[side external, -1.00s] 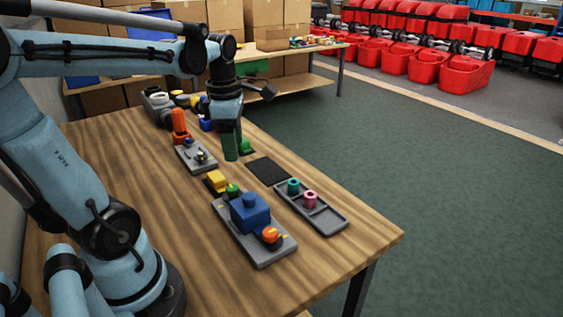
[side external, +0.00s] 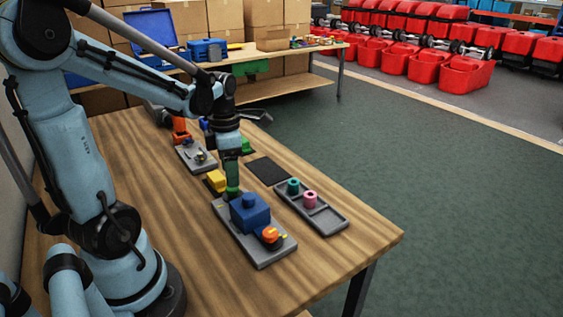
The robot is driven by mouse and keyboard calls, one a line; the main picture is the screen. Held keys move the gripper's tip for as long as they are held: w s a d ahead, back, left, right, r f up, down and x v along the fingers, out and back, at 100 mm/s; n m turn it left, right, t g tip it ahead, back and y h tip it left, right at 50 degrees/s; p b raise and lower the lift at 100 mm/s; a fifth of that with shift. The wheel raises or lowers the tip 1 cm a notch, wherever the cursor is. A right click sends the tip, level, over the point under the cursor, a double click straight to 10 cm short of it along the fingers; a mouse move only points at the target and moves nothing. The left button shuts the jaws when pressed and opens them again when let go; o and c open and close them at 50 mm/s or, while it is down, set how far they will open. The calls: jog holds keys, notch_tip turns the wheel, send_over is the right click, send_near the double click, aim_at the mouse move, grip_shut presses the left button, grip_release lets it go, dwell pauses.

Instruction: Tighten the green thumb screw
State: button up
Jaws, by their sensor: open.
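The green thumb screw (side external: 232,191) stands at the far end of a grey base plate (side external: 268,258), just behind a blue block (side external: 250,214). Only a sliver of it shows. My gripper (side external: 232,183) points straight down with its dark green fingers at the screw's top. The fingers are open, but the gap between them is too small to see. I cannot tell whether they touch the screw or are around it.
An orange-red knob (side external: 270,234) is at the plate's near end. A grey tray (side external: 330,222) with a teal part (side external: 293,186) and a pink part (side external: 310,198) lies to the right. The table front is clear.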

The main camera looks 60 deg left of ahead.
aim_at(232, 191)
jog(key=shift+f, duration=2.1)
jog(key=c, duration=1.1)
